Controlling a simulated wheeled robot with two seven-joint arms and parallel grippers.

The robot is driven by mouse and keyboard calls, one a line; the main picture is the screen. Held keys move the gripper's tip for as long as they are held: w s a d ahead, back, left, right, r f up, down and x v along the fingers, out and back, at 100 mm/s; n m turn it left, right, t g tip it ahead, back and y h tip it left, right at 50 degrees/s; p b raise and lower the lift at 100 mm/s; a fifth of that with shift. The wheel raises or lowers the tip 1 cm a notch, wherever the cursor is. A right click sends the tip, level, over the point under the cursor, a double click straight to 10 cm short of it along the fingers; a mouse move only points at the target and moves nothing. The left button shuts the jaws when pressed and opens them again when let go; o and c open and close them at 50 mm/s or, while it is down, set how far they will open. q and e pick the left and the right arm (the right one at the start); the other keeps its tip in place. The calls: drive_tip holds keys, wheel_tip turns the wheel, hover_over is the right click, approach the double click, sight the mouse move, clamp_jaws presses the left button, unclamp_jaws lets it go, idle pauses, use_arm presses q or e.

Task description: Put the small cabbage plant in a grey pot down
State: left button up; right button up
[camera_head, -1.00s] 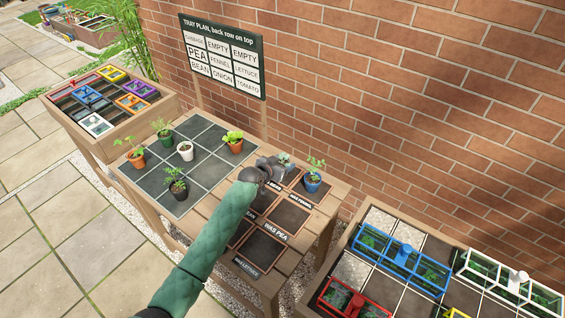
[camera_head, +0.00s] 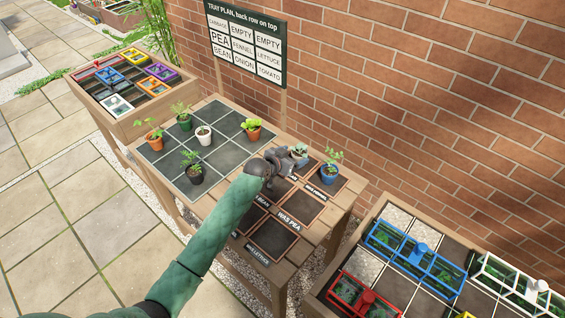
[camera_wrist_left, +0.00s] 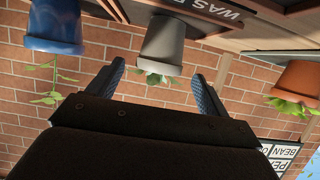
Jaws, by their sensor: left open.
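The small cabbage plant's grey pot (camera_wrist_left: 163,40) stands upright on the table, between the two fingers of my left gripper in the upside-down left wrist view. Its leaves (camera_wrist_left: 156,78) show at the pot's mouth. In the head view the cabbage (camera_head: 299,149) is at the back of the table, partly hidden by my left gripper (camera_head: 288,159). The fingers are spread, with a gap visible on each side of the pot. A "WAS ..." label (camera_wrist_left: 217,10) lies beside the pot's foot. My right gripper is out of view.
A blue pot (camera_head: 330,175) with a plant stands close to the right. The gridded tray (camera_head: 228,158) to the left holds several potted plants, including an orange one (camera_head: 253,133). A tray plan sign (camera_head: 246,48) stands behind. Empty labelled squares (camera_head: 271,239) lie in front.

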use_arm(q)
drive_tip(key=b+v, duration=0.1)
drive_tip(key=v, duration=0.4)
drive_tip(key=shift+s+a, duration=0.2)
drive_tip(key=shift+s, duration=0.15)
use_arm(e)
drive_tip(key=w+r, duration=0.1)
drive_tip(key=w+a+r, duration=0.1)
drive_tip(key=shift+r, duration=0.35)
use_arm(q)
drive_tip(key=shift+s+a+r+b, duration=0.35)
drive_tip(key=shift+s+r, duration=0.05)
drive_tip(key=shift+s, duration=0.1)
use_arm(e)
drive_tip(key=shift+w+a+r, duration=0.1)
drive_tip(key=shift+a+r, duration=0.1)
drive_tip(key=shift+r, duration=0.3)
